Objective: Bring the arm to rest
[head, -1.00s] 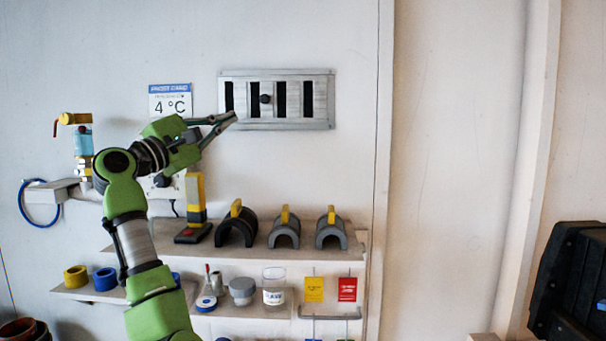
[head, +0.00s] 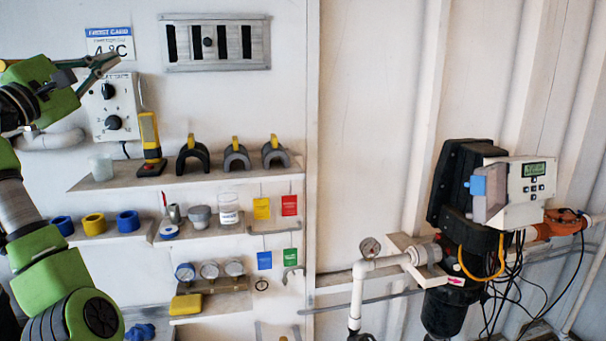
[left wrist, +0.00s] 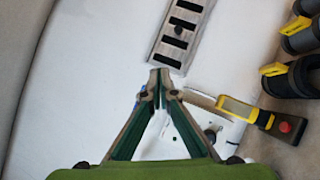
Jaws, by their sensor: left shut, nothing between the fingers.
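My left arm, green and grey, comes in from the left in the head view. Its gripper (head: 110,62) is raised in front of the wall, over the lower part of the frost card (head: 109,36) and above the heat control box (head: 113,108). The left wrist view shows the gripper (left wrist: 159,82) with its fingertips together and nothing between them. Beyond the tips in that view is the slotted vent (left wrist: 183,32). My right gripper is in neither view.
Lower shelves hold rings, jars and gauges. The UV reactor (head: 462,190) with its controller box (head: 522,184) and pipes stands at the right.

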